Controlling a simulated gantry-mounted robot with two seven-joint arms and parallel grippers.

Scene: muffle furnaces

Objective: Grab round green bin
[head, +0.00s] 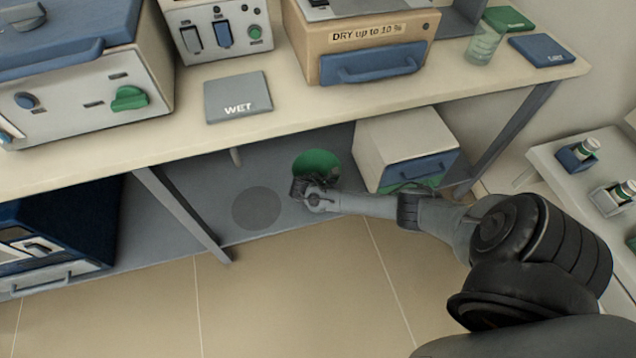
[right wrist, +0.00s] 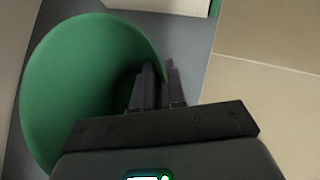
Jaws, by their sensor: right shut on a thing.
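The round green bin (head: 316,162) stands on the grey lower shelf, under the bench, left of a cream box with a blue handle. My right gripper (head: 303,187) reaches in from the right and is at the bin's front side. In the right wrist view, the green bin (right wrist: 75,80) fills the left part, with its dark opening showing. There my right gripper's fingers (right wrist: 155,88) are shut on the bin's wall at its right edge, one finger inside and one outside. My left gripper is not in view.
A dark round mark (head: 256,208) lies on the shelf left of the bin. The cream box (head: 400,145) stands close on the right. The bench top (head: 300,108) overhangs the shelf, and its metal leg (head: 180,212) stands at left. The tiled floor in front is clear.

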